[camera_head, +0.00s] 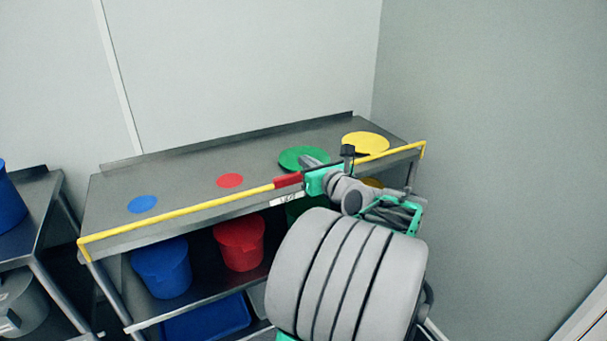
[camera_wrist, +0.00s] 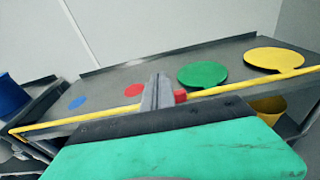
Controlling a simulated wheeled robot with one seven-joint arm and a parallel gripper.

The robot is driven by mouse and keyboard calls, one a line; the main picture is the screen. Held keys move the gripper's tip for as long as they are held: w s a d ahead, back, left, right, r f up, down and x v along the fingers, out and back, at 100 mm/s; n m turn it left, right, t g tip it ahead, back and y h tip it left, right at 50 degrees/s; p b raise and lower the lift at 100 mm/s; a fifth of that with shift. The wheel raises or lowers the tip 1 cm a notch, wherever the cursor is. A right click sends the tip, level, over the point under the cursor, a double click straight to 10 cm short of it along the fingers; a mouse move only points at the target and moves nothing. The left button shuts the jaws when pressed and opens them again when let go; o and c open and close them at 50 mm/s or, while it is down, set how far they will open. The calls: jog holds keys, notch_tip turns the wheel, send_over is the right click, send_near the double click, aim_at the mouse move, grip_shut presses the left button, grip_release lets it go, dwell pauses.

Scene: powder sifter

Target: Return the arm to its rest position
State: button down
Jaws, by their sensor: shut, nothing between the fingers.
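My gripper (camera_head: 306,161) is at the front edge of the metal table (camera_head: 180,177), close to the green disc (camera_head: 319,154) in the head view. In the wrist view my gripper (camera_wrist: 160,79) shows its two grey fingers pressed together, with nothing between them. They point over the table's front edge toward the back wall. My arm is stretched out from the lower right of the head view, and its large grey link hides part of the table's lower shelf.
Blue (camera_head: 142,204), red (camera_head: 230,180) and yellow (camera_head: 365,143) discs lie on the table. A yellow rail (camera_head: 180,216) runs along its front. A blue bucket (camera_head: 163,268) and red bucket (camera_head: 240,243) stand on the shelf below. Another table (camera_head: 32,215) stands left; a wall is close on the right.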

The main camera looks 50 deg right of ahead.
dwell(0.3)
jog(key=w+a+f+n+g+y+b, duration=0.1)
jog(key=w+a+f+n+g+y, duration=0.15)
jog(key=a+n, duration=0.5)
jog(key=w+a+f+n+g+y, duration=0.1)
jog(key=w+a+f+n, duration=0.1)
jog(key=a+f+n, duration=0.35)
jog(key=w+a+f+n+g+y+b, duration=0.1)
jog(key=w+a+n+g+y, duration=0.1)
jog(key=a+n, duration=0.7)
jog(key=s+a+f+n+g, duration=0.2)
jog(key=s+a+f+n, duration=0.1)
jog(key=s+a+n, duration=0.4)
jog(key=s+a+f+n+g+b, duration=0.1)
jog(key=s+a+f+n+g, duration=0.2)
jog(key=s+a+n, duration=0.4)
jog(key=a+n, duration=0.3)
jog(key=n, duration=0.1)
jog(key=shift+a+f, duration=0.15)
jog(key=shift+a, duration=0.05)
